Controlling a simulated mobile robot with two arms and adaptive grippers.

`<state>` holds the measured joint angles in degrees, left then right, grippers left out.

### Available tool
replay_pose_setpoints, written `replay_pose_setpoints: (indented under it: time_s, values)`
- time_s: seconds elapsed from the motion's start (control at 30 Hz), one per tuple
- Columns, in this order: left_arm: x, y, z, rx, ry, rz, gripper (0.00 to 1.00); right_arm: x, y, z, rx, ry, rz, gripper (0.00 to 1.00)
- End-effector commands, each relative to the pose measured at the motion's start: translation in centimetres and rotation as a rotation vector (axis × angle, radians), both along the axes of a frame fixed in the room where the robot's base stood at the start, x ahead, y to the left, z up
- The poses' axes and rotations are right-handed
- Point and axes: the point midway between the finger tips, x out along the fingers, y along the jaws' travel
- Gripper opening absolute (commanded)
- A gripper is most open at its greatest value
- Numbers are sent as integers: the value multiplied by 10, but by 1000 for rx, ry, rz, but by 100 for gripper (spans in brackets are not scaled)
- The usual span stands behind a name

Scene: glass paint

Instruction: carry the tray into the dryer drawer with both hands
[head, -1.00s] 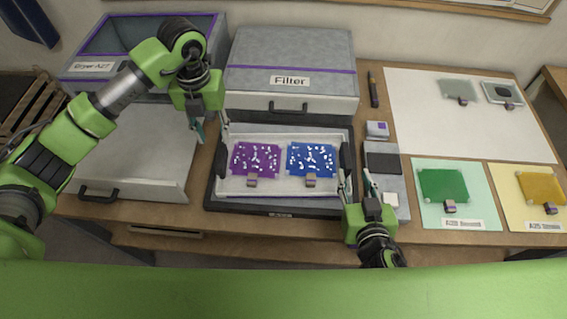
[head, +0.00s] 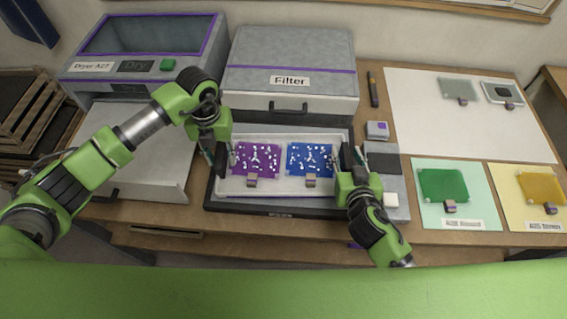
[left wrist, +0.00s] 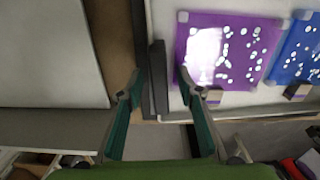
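The white tray (head: 283,190) lies flat in front of the filter box and has a dark handle at each short end. It bears a purple speckled pane (head: 256,160) and a blue speckled pane (head: 311,158). My left gripper (head: 221,158) is at the tray's left end. In the left wrist view its fingers (left wrist: 162,105) are spread, with the dark left handle (left wrist: 158,80) between and beyond them. My right gripper (head: 354,163) is at the tray's right handle; its grip is unclear. The dryer (head: 145,62) stands at the left with its drawer (head: 145,165) pulled out, looking empty.
The filter box (head: 290,75) stands behind the tray. A grey block with a dark pad (head: 383,163) and a small device (head: 377,130) sit close to its right. Green (head: 443,184) and yellow (head: 542,187) panes lie further right. A marker (head: 373,90) lies behind.

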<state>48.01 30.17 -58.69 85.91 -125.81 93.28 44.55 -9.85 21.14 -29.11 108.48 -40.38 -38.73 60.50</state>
Motion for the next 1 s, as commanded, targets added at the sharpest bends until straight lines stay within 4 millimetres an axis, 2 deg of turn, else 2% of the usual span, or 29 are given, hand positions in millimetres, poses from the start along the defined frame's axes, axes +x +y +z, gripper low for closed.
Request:
replay_pose_setpoints:
  time_s: [0.03, 0.17, 0.67, 1.0]
  values:
    - [0, 0, 0, 0, 0, 0, 33, 0, 0, 0, 0, 0, 0, 33]
    - [0, 0, 0, 0, 0, 0, 0, 0, 0, 0, 0, 0, 0, 0]
    - [1, 0, 6, -1, -2, 1, 0, 0, 0, 6, 0, -4, 1, 0]
    - [1, 0, 32, -1, -2, 1, 0, 0, 0, 32, 0, -4, 1, 0]
